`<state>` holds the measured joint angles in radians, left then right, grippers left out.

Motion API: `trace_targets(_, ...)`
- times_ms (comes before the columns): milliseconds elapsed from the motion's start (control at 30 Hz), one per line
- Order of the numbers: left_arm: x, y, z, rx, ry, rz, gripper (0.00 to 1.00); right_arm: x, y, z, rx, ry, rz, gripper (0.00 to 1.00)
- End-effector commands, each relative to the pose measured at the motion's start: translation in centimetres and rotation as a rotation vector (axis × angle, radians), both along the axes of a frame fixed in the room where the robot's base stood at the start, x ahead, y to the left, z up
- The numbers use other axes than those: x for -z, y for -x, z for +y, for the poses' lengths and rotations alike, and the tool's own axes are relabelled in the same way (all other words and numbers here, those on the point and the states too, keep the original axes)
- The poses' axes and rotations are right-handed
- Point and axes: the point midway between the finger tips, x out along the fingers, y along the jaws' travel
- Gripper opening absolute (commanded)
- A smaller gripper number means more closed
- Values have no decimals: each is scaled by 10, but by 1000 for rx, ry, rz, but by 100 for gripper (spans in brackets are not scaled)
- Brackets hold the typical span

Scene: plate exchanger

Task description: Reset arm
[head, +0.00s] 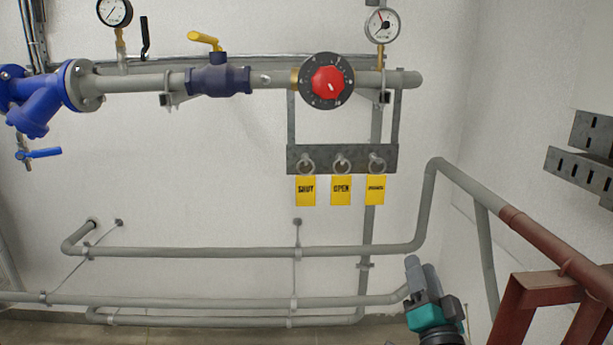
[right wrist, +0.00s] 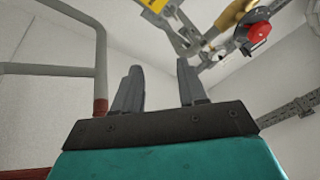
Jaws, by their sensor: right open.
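My right gripper (head: 420,273) is at the lower right of the head view, below the hanging tags and in front of the lower pipes. It is empty. In the right wrist view, its two grey fingers (right wrist: 158,85) stand apart with nothing between them. My left gripper is in neither view.
A red knob (head: 328,82) and a yellow-handled valve (head: 218,80) sit on the upper pipe. Yellow tags hang on a rack (head: 343,159): SHUT (head: 306,190), OPEN (head: 341,190) and one unreadable (head: 375,190). A brown frame (head: 545,280) stands right of my right gripper. Slotted brackets (head: 580,175) jut from the right wall.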

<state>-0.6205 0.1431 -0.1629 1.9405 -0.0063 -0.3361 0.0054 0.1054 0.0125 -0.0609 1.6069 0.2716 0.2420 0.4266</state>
Motion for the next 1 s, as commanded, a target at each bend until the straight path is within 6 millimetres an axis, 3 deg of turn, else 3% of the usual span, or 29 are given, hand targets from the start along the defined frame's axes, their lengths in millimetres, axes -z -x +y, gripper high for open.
trace_targets(33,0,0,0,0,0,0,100,36,20,5,-8,85,101,42)
trace_targets(200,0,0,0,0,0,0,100,135,92,21,-63,372,406,42)
trace_targets(300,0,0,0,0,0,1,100,183,143,28,-117,531,569,42)
trace_targets(400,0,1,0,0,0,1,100,217,191,31,-173,664,700,42)
trace_targets(500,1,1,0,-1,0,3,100,237,227,33,-222,761,789,42)
trace_targets(633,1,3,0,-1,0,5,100,250,253,34,-257,826,850,42)
trace_targets(1000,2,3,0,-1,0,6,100,251,256,34,-263,836,857,42)
